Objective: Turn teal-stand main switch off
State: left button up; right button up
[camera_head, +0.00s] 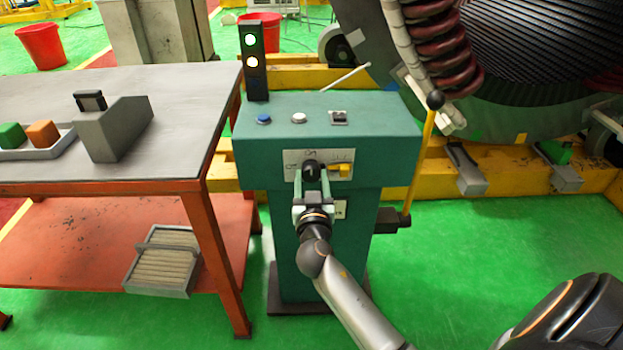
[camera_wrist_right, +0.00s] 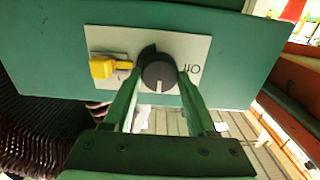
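The teal stand (camera_head: 270,150) is upright in the middle of the head view. On its front plate sits the main switch, a black round knob (camera_head: 310,167), with a yellow piece (camera_head: 341,170) beside it. The right wrist view shows the knob (camera_wrist_right: 158,75) close up, a pale mark on its lower part, and the yellow piece (camera_wrist_right: 103,67) to its left. My right gripper (camera_head: 312,180) is in front of the plate. Its fingers (camera_wrist_right: 160,88) are apart, one on each side of the knob; firm contact is not clear. My left gripper is out of view.
The stand's top holds a blue button (camera_head: 264,118), a white button (camera_head: 299,118) and a signal light (camera_head: 254,60). A grey-topped table (camera_head: 185,130) stands close on the left. A lever with yellow shaft (camera_head: 420,150) rises on the right, before the large stator (camera_head: 540,90).

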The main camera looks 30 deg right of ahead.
jog(key=c, duration=0.8)
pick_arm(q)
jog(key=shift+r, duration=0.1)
